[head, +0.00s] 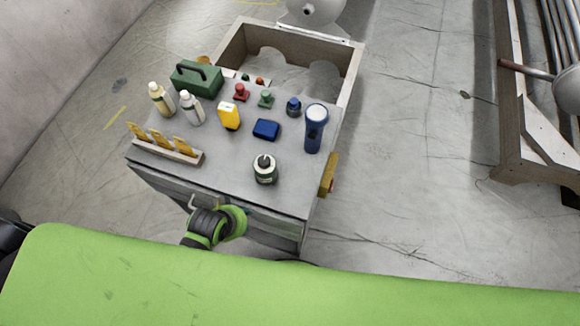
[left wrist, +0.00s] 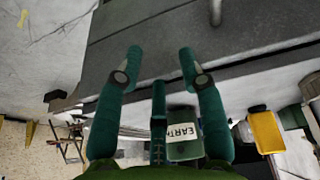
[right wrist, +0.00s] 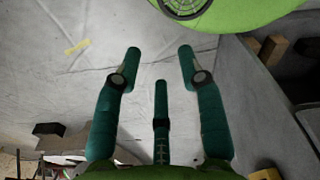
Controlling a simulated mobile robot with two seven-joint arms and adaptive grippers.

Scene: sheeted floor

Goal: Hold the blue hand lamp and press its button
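The blue hand lamp (head: 315,128) stands upright at the right side of the grey bench top, with a pale round head on top. Its button cannot be made out. My left gripper (head: 230,220) is low at the front edge of the bench in the head view, well in front and to the left of the lamp. The lamp is not clearly seen in either wrist view.
Near the lamp are a dark blue box (head: 266,129), a blue knobbed item (head: 293,106) and a dark green jar (head: 265,169). A yellow item (head: 229,116), bottles (head: 192,108) and a green toolbox (head: 196,79) stand further left.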

